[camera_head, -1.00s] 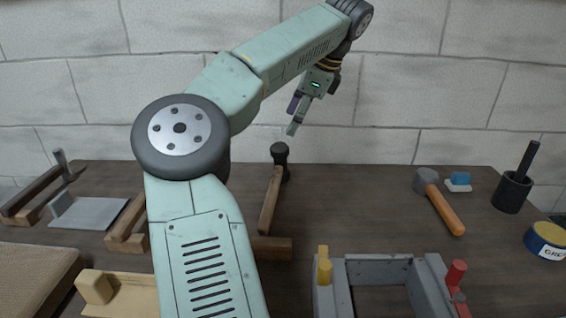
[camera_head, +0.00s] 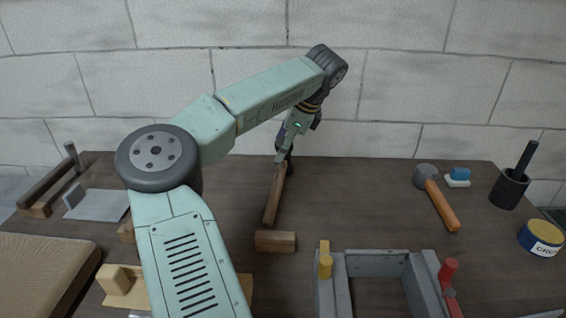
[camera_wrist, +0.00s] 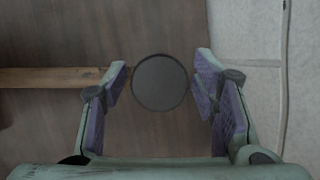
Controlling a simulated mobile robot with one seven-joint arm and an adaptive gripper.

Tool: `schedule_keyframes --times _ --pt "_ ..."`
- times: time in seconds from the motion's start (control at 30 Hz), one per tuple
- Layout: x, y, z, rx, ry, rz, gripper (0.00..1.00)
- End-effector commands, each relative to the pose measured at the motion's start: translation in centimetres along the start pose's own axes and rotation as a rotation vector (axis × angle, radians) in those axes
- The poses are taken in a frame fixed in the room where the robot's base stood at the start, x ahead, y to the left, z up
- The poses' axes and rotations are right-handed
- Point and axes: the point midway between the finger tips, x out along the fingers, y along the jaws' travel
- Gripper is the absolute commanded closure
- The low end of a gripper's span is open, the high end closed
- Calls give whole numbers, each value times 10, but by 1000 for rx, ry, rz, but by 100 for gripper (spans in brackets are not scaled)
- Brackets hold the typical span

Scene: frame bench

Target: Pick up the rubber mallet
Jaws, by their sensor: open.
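A mallet with a dark round head and a wooden handle (camera_head: 274,196) lies at the back middle of the bench, its handle running toward the front. In the wrist view its head (camera_wrist: 160,83) shows as a dark disc between my fingers, with the handle (camera_wrist: 45,77) going off left. My gripper (camera_head: 282,157) is open at the mallet's head, pointing down, one finger on each side in the wrist view. I see no finger contact. In the head view my gripper partly hides the head.
A second, grey-headed mallet (camera_head: 443,205) with an orange handle lies to the right. A wooden block (camera_head: 275,241) is near the dark mallet's handle end. A grey frame (camera_head: 375,262) stands in front, a black cup (camera_head: 509,190) far right. The wall is close behind.

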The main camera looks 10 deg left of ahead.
Motion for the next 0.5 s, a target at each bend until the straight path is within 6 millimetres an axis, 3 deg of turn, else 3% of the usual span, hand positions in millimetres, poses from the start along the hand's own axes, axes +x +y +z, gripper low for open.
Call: schedule_keyframes --times 0.1,0.5 --pt "0 0 0 0 0 0 47" --pt "0 0 0 0 0 0 74"
